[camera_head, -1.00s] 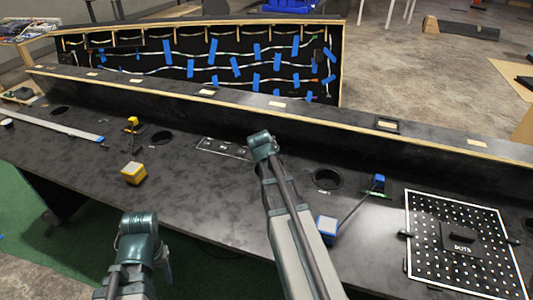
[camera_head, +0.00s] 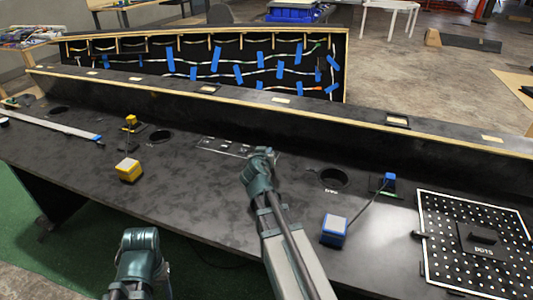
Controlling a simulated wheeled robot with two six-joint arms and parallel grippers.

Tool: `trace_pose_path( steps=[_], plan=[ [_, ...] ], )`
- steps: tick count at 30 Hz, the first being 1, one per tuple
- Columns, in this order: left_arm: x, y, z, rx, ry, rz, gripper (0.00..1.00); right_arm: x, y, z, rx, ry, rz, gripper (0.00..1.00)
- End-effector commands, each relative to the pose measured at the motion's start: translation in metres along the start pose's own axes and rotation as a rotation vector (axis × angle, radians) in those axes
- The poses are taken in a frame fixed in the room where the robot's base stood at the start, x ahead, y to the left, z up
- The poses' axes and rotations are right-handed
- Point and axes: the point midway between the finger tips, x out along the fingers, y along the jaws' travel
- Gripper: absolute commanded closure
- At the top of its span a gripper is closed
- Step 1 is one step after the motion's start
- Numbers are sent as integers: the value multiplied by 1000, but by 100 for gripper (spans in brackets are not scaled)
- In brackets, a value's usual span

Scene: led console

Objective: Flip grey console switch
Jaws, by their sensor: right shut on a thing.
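The grey console switch panel (camera_head: 222,147) is a thin outlined strip with small markings or switches, lying on the dark console top (camera_head: 200,190) left of centre. My right gripper (camera_head: 264,155) is at the right end of this panel, low over the surface. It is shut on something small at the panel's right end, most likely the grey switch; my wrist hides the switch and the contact. My left arm shows at the lower left, in front of the console, with no gripper fingers in sight.
A yellow button box (camera_head: 128,170) stands left, a blue-and-white box (camera_head: 334,231) right of my right arm. A round hole (camera_head: 333,179) and a dotted board (camera_head: 470,240) lie further right. A raised black ledge (camera_head: 300,133) with a wooden edge runs behind the panel.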

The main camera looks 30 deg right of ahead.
Motion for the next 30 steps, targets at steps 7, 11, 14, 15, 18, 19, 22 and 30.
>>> trace_pose_path(
  steps=[7,11,14,15,18,19,22,30],
  plan=[
    [0,0,0,0,0,0,50,0,0,1,1,-2,0,100],
    [0,0,0,0,0,0,50,0,0,0,0,-1,0,65],
    [0,0,0,0,0,0,50,0,0,0,0,-1,0,54],
    [0,0,0,0,0,0,50,0,0,0,0,-1,0,54],
    [0,0,0,0,0,0,50,0,0,0,0,-1,0,54],
    [0,0,0,0,0,0,50,0,0,0,0,-1,0,54],
    [0,0,0,0,0,0,50,-1,0,0,0,0,0,54],
    [-9,-1,0,0,0,0,50,-24,1,-1,-1,-1,-1,54]
  ],
)
